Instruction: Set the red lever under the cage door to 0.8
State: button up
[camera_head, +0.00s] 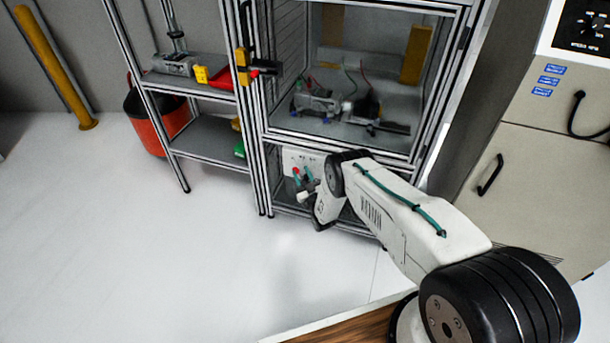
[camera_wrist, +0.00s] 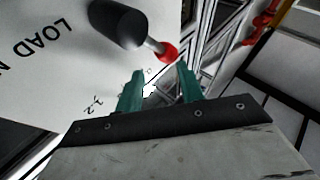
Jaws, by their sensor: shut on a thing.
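The red lever (camera_head: 296,172) is on a pale panel (camera_head: 303,158) below the cage door (camera_head: 350,75). In the wrist view its red end (camera_wrist: 167,52) sits on a short metal rod beside a black cylinder (camera_wrist: 118,22). My gripper (camera_head: 305,184) is at the panel, right by the lever. A visible gap lies between the fingers lower down. The panel carries the printed word LOAD and small scale marks; the lever's reading is not legible.
A metal-framed shelf (camera_head: 205,140) with small devices stands left of the cage. An orange-red bin (camera_head: 172,128) is behind it. A pale cabinet (camera_head: 530,180) stands to the right. A wooden surface (camera_head: 350,328) is at the bottom. The floor at left is clear.

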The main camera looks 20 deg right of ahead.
jog(key=s+d, duration=0.2)
jog(key=s, duration=0.6)
jog(key=shift+s+d, duration=0.3)
jog(key=shift+s, duration=0.05)
dwell(0.3)
jog(key=shift+f, duration=0.1)
